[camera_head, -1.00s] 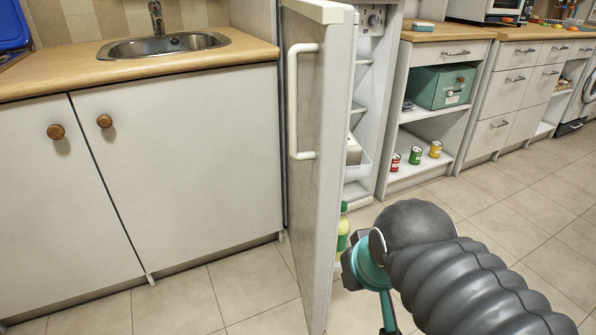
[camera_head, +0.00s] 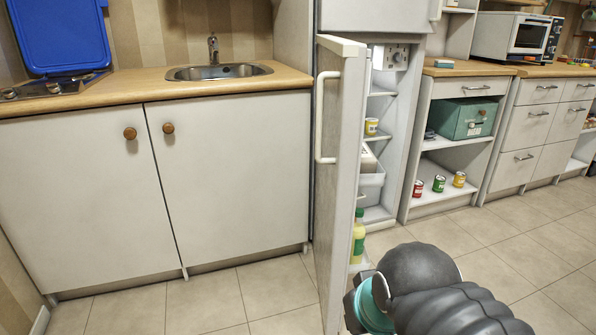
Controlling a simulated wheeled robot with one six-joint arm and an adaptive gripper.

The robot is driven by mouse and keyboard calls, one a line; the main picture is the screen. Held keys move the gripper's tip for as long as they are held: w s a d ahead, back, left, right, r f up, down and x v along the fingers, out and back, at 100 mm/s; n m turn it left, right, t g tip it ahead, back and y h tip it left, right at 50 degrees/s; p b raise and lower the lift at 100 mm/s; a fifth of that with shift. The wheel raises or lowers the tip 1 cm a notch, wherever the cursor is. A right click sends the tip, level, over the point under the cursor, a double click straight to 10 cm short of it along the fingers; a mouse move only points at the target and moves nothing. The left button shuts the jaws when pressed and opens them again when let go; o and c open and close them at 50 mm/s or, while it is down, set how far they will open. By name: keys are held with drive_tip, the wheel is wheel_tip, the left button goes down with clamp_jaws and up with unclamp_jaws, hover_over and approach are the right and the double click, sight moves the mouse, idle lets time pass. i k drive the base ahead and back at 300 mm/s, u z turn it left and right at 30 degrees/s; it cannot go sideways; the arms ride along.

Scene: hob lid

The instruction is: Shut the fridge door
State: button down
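The fridge door (camera_head: 342,185) stands wide open, swung out toward me, seen almost edge-on. Its white vertical handle (camera_head: 320,117) is on the side facing left. The fridge interior (camera_head: 384,105) shows to the right of the door, with shelves, a can, a clear drawer and a control panel. A bottle with a green cap (camera_head: 358,238) is at the door's inner side. My arm reaches in from the lower right, on the inner side of the door. The gripper fingers are not visible, hidden by my arm or below the picture; contact with the door cannot be told.
A counter with a sink (camera_head: 218,72) and cupboards is left of the fridge. A blue hob lid (camera_head: 60,35) stands raised at the far left. Open shelves with several cans and a green box (camera_head: 464,118) are at right. The tiled floor (camera_head: 480,235) at right is clear.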

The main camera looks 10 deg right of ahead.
sight(344, 66)
drive_tip(key=u, duration=0.15)
drive_tip(key=i, duration=0.95)
drive_tip(key=z, duration=0.45)
